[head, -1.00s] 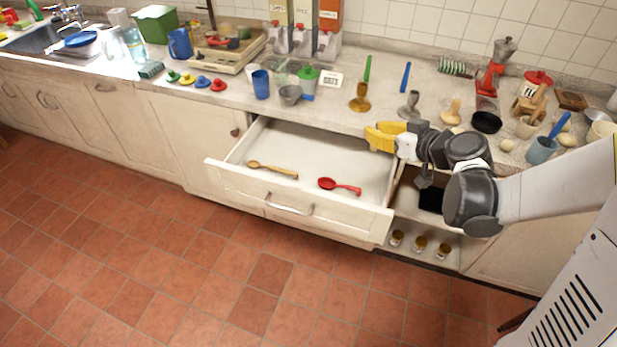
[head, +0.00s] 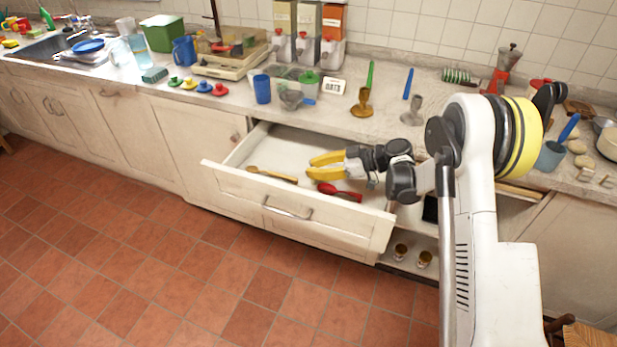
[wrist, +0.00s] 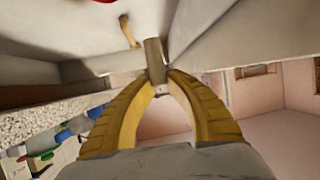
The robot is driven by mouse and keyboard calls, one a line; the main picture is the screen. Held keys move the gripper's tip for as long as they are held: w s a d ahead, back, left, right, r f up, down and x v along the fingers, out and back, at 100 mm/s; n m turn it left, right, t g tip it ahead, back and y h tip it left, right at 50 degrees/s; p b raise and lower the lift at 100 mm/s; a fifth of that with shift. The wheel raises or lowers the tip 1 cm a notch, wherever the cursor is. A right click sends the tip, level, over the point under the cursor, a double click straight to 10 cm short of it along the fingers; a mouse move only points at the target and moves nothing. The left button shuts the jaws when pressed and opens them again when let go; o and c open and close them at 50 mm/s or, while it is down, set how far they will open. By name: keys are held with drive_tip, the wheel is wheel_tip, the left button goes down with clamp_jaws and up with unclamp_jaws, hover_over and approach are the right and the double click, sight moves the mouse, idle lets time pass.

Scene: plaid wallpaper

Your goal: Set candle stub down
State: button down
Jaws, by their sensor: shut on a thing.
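My gripper (head: 313,166), with yellow fingers, is over the open drawer (head: 287,211), near the wooden spoon and the red spoon. In the wrist view my gripper (wrist: 157,78) is shut on a short grey-brown cylinder, the candle stub (wrist: 154,52), pinched between its fingertips. The stub cannot be made out in the head view. Whether it touches the drawer floor cannot be told.
A wooden spoon (head: 272,174) and a red spoon (head: 340,192) lie in the drawer. The back left of the drawer floor is clear.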

drive_tip(key=w+f+b, duration=0.1)
drive_tip(key=f, duration=0.1)
drive_tip(key=w+a+f+b, duration=0.1)
drive_tip(key=w+f, duration=0.1)
drive_tip(key=f, duration=0.1)
drive_tip(key=w+a+f+b, duration=0.1)
drive_tip(key=w+f+b, duration=0.1)
drive_tip(key=shift+w+a+f, duration=0.15)
drive_tip(key=shift+w+f, duration=0.1)
drive_tip(key=shift+f, duration=0.15)
drive_tip(key=shift+r, duration=0.1)
drive_tip(key=c, duration=1.4)
unclamp_jaws()
